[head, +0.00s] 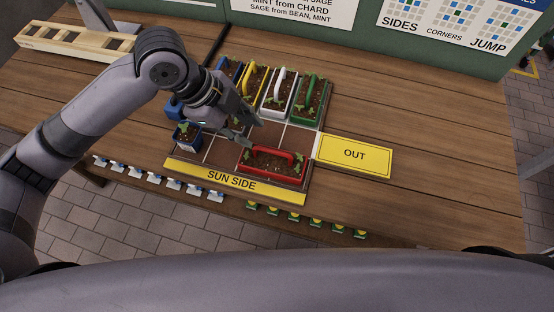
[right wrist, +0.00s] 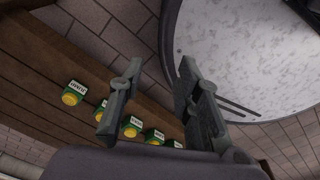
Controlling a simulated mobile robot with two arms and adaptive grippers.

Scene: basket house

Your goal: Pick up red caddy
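The red caddy (head: 273,161) is a red planter with a red handle, dark soil and small green plants. It sits in the front right part of the gridded tray (head: 224,150) in the head view. My left gripper (head: 246,134) is just behind and left of the red caddy, above the tray. Its fingers look apart, with nothing clearly between them. Whether it touches anything is hard to tell. In the right wrist view my right gripper (right wrist: 150,105) has its fingers apart and empty, over the table's edge. The red caddy is not in that view.
Yellow (head: 254,80), white (head: 279,91) and green (head: 309,98) caddies stand in the tray's back row. A yellow OUT pad (head: 355,155) lies right of the tray. Several buttons (head: 316,223) line the front edge. The right tabletop is clear.

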